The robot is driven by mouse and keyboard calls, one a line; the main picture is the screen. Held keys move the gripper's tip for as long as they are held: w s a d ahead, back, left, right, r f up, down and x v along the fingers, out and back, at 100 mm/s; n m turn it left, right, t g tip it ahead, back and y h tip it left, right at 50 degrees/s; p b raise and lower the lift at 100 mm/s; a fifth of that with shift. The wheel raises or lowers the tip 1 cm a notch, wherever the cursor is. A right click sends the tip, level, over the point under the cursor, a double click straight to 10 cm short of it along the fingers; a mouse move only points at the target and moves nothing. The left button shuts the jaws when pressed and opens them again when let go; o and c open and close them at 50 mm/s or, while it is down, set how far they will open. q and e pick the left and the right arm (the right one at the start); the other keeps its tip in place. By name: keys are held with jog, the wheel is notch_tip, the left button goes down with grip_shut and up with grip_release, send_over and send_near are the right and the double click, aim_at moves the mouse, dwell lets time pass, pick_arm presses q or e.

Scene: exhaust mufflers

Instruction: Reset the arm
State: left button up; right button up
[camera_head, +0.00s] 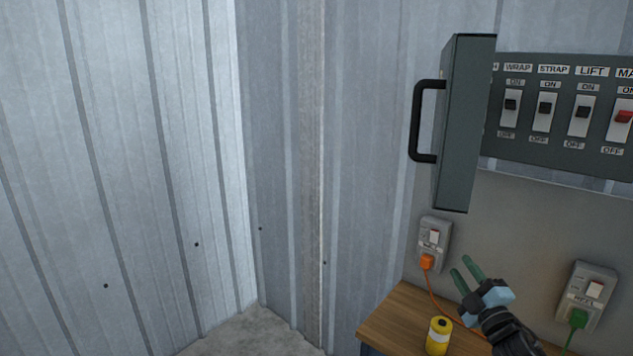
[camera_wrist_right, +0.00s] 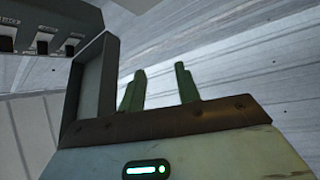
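My right gripper (camera_head: 461,266) is at the lower right of the head view, over the wooden table top, with its two green fingers apart and nothing between them. The right wrist view also shows the fingers (camera_wrist_right: 159,82) spread and empty. Part of my right arm (camera_head: 508,330) comes in from the bottom edge. My left arm and gripper are not in view.
A grey switch panel (camera_head: 560,142) with an open door (camera_head: 465,120) and black handle is above the gripper. Outlets with an orange plug (camera_head: 427,262) and green plug (camera_head: 578,318) flank it. A yellow can (camera_head: 438,337) stands on the wooden table (camera_head: 397,318). Corrugated walls fill the left.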

jog(key=d+f+m+g+h, duration=0.55)
jog(key=f+m, duration=0.35)
jog(key=m, duration=0.5)
jog(key=s+a+f+g+y, duration=0.1)
jog(key=s+a+f, duration=0.4)
jog(key=s+f, duration=0.4)
jog(key=s+a+f+g+y, duration=0.1)
jog(key=s+a+f+g, duration=0.1)
jog(key=s+a+f, duration=0.5)
jog(key=s+a+f+g, duration=0.1)
jog(key=s+a+f, duration=0.1)
jog(key=s, duration=0.7)
jog(key=s+a+f+g+y, duration=0.1)
jog(key=s+a+f, duration=0.1)
jog(key=s, duration=0.7)
jog(key=s+a+f+g, duration=0.1)
jog(key=s+f, duration=0.3)
jog(key=s, duration=0.5)
jog(key=shift+s+a+m, duration=0.4)
jog(key=shift+a, duration=0.25)
